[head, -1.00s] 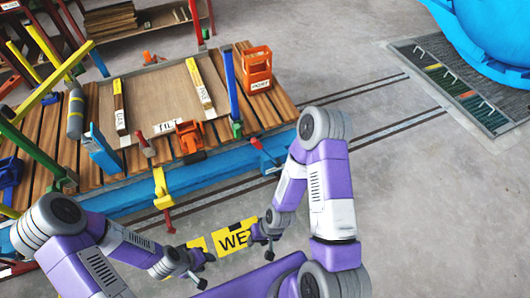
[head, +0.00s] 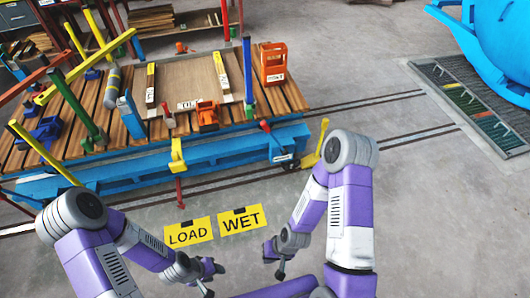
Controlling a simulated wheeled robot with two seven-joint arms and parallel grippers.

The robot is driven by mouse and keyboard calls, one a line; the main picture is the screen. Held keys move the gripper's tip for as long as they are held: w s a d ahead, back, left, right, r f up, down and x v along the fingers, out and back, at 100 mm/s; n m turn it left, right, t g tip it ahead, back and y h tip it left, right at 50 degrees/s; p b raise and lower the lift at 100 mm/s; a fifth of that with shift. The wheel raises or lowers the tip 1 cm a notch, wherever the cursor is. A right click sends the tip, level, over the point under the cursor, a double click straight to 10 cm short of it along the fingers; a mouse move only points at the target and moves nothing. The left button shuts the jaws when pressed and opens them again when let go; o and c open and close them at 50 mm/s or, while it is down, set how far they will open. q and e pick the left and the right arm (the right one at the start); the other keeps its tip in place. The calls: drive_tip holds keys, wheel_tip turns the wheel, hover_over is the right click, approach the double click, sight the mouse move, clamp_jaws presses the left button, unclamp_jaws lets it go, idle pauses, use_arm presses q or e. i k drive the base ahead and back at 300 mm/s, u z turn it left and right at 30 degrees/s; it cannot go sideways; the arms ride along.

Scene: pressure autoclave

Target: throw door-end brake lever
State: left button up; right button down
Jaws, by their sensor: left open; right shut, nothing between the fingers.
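A low blue cart (head: 215,153) with a plank deck stands ahead of me. At its right end, a red-tipped lever (head: 272,135) leans up from the frame, and a yellow lever (head: 316,147) stands tilted just beyond the corner. A yellow bracket (head: 177,155) with a red rod below it sits on the near side. I cannot tell which one is the door-end brake lever. My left gripper (head: 211,277) is open and empty, low over the floor. My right gripper (head: 275,262) is shut and empty, apart from the cart and levers.
Yellow floor signs reading LOAD (head: 188,233) and WET (head: 241,221) lie between my grippers and the cart. Colored posts and an orange crate (head: 273,62) stand on the deck. Rails run right toward a floor grate (head: 475,105) and a blue vessel (head: 490,40).

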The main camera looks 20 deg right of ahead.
sight(264, 124)
drive_tip(key=k, duration=0.65)
drive_tip(key=u, duration=0.65)
drive_tip(key=i, duration=1.3)
drive_tip(key=z, duration=0.7)
drive_tip(key=i, duration=0.7)
drive_tip(key=z, duration=0.1)
